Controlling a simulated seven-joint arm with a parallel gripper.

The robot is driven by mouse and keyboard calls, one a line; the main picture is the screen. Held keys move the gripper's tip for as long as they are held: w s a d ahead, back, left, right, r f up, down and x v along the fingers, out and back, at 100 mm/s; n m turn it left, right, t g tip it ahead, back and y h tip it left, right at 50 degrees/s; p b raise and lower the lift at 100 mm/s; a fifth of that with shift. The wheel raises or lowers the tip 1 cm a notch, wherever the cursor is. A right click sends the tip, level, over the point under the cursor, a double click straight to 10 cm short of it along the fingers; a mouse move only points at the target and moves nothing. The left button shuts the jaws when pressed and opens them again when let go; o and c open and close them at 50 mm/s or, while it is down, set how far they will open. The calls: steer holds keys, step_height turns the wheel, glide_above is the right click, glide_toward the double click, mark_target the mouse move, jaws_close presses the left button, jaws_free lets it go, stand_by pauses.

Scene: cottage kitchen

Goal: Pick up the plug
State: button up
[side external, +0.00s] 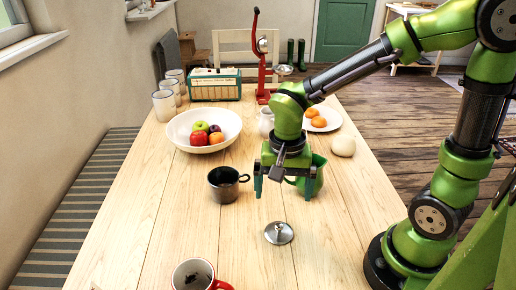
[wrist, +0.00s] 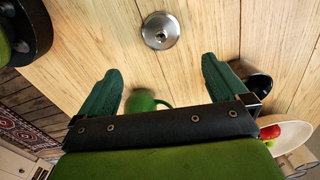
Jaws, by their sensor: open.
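The plug (side external: 278,233) is a round, shiny metal disc with a small knob on top. It lies on the bare wooden table in front of my gripper, and it also shows at the top middle of the wrist view (wrist: 160,32). My gripper (side external: 283,192) is above the table, pointing down, with its two green fingers apart and nothing between them. In the wrist view my gripper's fingertips (wrist: 161,68) are spread to either side, and the plug appears beyond them, apart from both.
A green jug (side external: 319,172) stands close behind my gripper, and a black mug (side external: 223,186) stands to its left. A red mug (side external: 195,273) is at the front edge of view. A white fruit bowl (side external: 190,146) is farther back. The table around the plug (side external: 330,250) is clear.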

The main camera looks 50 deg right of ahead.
glide_above(279, 225)
steer(key=f, duration=0.6)
steer(key=shift+d+f, duration=0.25)
steer(key=shift+d, duration=0.15)
steer(key=f, duration=0.4)
steer(key=shift+a, duration=0.35)
steer(key=shift+f, duration=0.65)
steer(key=shift+c, duration=0.5)
steer(key=c, duration=1)
steer(key=shift+r, duration=0.15)
